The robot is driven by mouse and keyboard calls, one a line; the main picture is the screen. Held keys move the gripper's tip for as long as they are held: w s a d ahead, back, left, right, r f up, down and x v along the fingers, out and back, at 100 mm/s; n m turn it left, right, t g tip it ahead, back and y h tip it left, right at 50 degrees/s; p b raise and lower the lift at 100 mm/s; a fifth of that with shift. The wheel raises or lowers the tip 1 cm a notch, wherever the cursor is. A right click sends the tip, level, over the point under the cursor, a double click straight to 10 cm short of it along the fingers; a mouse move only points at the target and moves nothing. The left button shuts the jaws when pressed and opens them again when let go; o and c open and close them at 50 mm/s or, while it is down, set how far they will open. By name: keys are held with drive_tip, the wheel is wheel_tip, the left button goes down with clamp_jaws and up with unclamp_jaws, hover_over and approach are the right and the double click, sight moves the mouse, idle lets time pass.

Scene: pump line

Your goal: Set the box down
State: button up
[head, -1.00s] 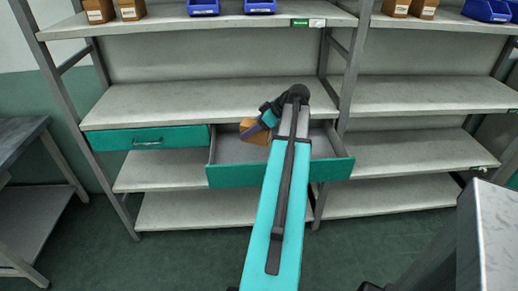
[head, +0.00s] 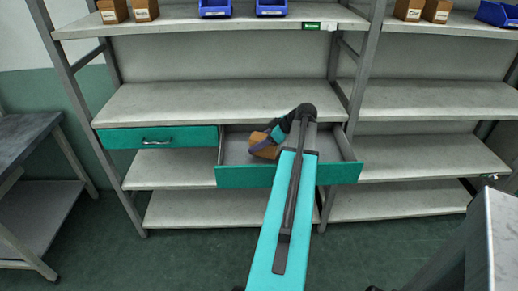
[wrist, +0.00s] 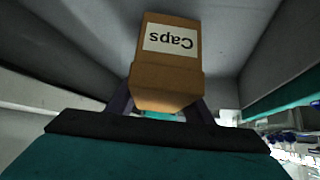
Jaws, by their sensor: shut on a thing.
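A brown cardboard box (head: 264,146) with a white "Caps" label is at the open teal drawer in the middle shelf unit. In the wrist view the box (wrist: 166,75) sits between the fingers of my gripper (wrist: 160,108), which is shut on it. The open drawer (head: 290,175) has a grey inside, and the box is at its left part, inside or just over it. I cannot tell whether the box touches the drawer floor. My arm hides part of the drawer's middle, and the fingertips are hardly visible in the head view.
A closed teal drawer (head: 160,137) is to the left of the open one. The top shelf (head: 190,25) holds brown boxes and blue bins (head: 215,8). A grey table (head: 30,145) stands at the left. The right part of the open drawer looks empty.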

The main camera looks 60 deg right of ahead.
drive_tip(key=shift+f, duration=1.5)
drive_tip(key=shift+f, duration=0.1)
drive_tip(key=o, duration=1.2)
drive_tip(key=shift+r, duration=0.2)
drive_tip(key=b+v, duration=0.1)
drive_tip(key=v, duration=1)
drive_tip(key=shift+s, duration=0.1)
drive_tip(key=shift+s+d+r, duration=0.1)
drive_tip(key=shift+s+r, duration=0.15)
drive_tip(key=shift+r, duration=0.1)
